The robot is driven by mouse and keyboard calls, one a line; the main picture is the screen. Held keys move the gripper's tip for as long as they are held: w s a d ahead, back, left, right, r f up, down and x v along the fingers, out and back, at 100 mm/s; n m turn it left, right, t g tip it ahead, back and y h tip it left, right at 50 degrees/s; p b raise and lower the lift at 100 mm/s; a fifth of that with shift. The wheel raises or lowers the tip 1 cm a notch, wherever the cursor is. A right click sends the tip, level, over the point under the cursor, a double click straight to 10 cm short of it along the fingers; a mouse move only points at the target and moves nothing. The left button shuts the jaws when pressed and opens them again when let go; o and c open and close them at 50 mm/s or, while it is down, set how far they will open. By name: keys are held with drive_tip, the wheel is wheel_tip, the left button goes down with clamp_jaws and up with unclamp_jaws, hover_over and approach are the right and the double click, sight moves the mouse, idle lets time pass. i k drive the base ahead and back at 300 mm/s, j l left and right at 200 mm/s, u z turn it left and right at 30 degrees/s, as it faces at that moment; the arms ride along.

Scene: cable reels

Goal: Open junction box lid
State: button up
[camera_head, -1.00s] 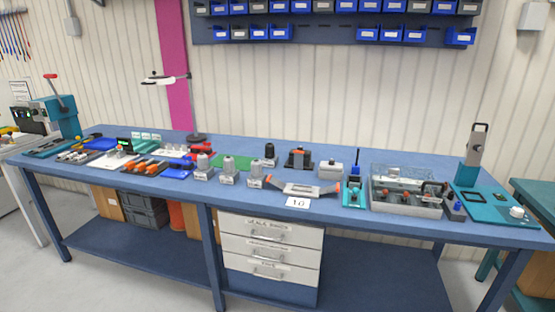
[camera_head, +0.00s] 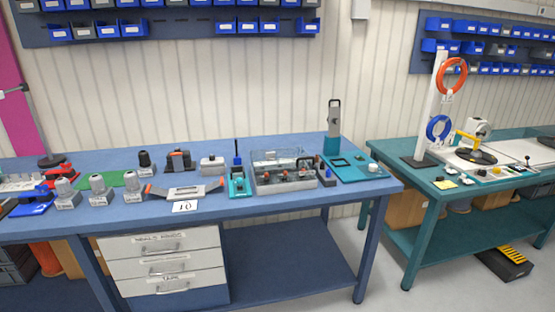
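A grey box with clear walls or a clear cover (camera_head: 290,187) stands on the right part of the blue workbench; it looks like the junction box. Small orange and dark parts show in it, and a dark handle-like piece is at its right side. I cannot tell from this distance how its lid sits. A small light-grey box (camera_head: 212,165) stands to its left, farther back. My gripper is not in view.
The blue workbench (camera_head: 130,215) holds several small tools and fixtures, with a teal stand (camera_head: 332,143) right of the clear box. A gap of floor (camera_head: 345,240) separates it from a green table (camera_head: 440,192) with reels. Blue bins hang on the wall.

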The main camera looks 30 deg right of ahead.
sight(306, 158)
drive_tip(key=i+l+z, duration=0.45)
drive_tip(key=i+l, duration=0.85)
drive_tip(key=i, duration=0.05)
